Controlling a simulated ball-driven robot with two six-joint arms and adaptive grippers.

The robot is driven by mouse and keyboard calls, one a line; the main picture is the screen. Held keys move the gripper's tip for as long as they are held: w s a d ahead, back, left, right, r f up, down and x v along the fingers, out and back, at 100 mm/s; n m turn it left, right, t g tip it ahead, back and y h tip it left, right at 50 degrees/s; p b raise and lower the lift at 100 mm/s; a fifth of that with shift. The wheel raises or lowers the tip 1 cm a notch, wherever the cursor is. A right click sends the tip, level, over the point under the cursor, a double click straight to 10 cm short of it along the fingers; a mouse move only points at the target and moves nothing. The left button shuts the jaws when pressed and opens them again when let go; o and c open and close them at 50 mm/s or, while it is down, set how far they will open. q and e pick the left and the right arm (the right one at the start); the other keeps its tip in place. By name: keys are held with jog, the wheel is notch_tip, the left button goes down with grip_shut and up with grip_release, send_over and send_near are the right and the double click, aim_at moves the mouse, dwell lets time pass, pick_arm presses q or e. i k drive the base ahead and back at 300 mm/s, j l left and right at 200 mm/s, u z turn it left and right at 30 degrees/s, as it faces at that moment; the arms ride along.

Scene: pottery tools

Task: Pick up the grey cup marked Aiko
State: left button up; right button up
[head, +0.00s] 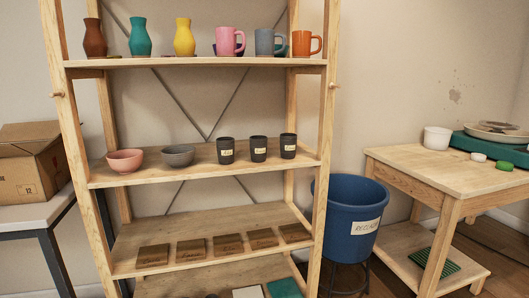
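Three dark grey cups with small pale name labels stand upright in a row on the middle shelf (205,171), towards its right end: a left cup (226,145), a middle cup (258,143) and a right cup (288,141). The writing on the labels is too small to read for sure, so I cannot tell which is marked Aiko. The cups stand slightly apart from each other. Neither of my grippers is in view.
A pink bowl (125,161) and a grey bowl (177,156) stand left of the cups. Vases and mugs, including a blue-grey mug (266,43), fill the shelf above. Right of the rack are a blue bin (347,205) and a wooden table (448,172).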

aim_at(226, 145)
jog(key=z, duration=1.45)
jog(key=u, duration=1.7)
jog(key=i+j, duration=0.25)
jog(key=i, duration=0.2)
